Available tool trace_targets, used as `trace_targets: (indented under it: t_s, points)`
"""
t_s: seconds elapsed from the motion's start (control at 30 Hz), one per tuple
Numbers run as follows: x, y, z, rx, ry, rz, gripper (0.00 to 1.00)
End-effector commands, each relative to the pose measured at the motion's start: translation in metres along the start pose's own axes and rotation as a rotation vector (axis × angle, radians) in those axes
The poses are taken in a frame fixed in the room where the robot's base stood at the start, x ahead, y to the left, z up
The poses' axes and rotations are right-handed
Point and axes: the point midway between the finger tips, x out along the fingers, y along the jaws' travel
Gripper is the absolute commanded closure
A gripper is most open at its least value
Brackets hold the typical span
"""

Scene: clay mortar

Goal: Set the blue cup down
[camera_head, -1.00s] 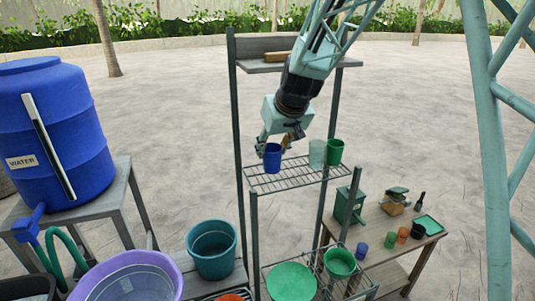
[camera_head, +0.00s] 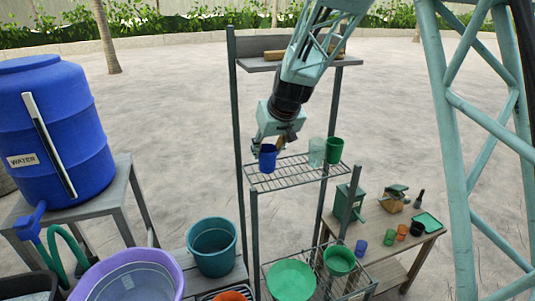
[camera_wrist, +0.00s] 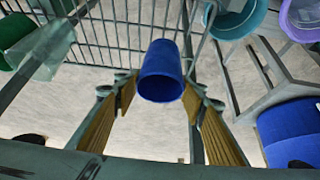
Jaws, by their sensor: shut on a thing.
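The blue cup (camera_head: 267,158) is at the left end of the upper wire shelf (camera_head: 290,176) in the head view. My gripper (camera_head: 270,142) is shut on it from above and behind. In the wrist view the blue cup (camera_wrist: 161,71) sits between the yellow finger pads of my gripper (camera_wrist: 160,97). The cup looks roughly upright. I cannot tell whether its base touches the wires.
A pale green translucent cup (camera_head: 317,151) and a green cup (camera_head: 335,149) stand on the same shelf to the right. The wires between them and the blue cup are clear. Shelf posts (camera_head: 237,110) rise close to my arm.

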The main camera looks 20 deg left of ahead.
Motion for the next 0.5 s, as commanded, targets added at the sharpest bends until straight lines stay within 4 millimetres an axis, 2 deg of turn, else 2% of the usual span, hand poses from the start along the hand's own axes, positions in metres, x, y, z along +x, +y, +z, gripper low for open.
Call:
trace_targets:
  t_s: [0.2, 0.5]
  points:
    - [0.0118, 0.0001, 0.0076, 0.000, 0.001, 0.000, 0.72]
    - [0.0125, 0.0001, 0.0080, -0.001, 0.001, 0.000, 0.72]
